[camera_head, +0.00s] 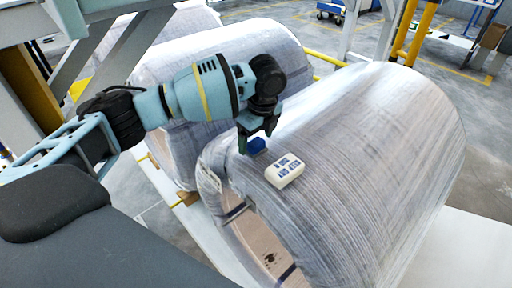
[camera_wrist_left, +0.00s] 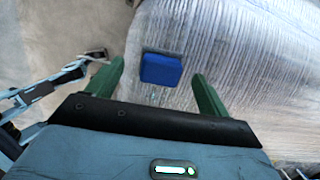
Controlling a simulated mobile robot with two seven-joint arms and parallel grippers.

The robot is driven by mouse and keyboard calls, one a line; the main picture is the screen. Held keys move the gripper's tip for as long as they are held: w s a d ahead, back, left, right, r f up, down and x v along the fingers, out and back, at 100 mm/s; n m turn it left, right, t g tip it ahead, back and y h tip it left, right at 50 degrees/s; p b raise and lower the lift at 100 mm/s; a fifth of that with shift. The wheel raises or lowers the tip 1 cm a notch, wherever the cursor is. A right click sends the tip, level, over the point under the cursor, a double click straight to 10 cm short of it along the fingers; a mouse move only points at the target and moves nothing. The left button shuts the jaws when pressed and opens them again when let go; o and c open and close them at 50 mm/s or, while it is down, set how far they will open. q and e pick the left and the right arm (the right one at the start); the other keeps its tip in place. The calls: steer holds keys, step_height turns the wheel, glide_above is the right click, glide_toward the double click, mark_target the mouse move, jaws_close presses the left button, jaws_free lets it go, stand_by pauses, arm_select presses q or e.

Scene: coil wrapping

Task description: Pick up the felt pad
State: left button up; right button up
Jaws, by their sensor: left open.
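The felt pad looks like a small dark blue block (camera_head: 256,145) lying on top of the front wrapped coil (camera_head: 350,140), near its left edge. My left gripper (camera_head: 257,139) is above it, pointing down. In the left wrist view the blue pad (camera_wrist_left: 161,69) lies ahead of and between the two green fingers of my left gripper (camera_wrist_left: 160,82), which are apart and empty. Whether the fingertips reach down to the pad's height I cannot tell. My right gripper is not in view.
A white block with dark lettering (camera_head: 284,171) lies on the coil just right of the pad. A second wrapped coil (camera_head: 215,60) stands behind. Yellow posts (camera_head: 421,35) and a blue cart (camera_head: 331,9) are farther back. The coil's top right is clear.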

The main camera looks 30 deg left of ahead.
arm_select(q)
steer(key=shift+a+f, duration=0.15)
steer(key=shift+f, duration=1.05)
steer(key=c, duration=1.1)
steer(key=shift+w, duration=0.1)
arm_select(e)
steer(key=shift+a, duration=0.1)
arm_select(q)
steer(key=shift+r, duration=0.2)
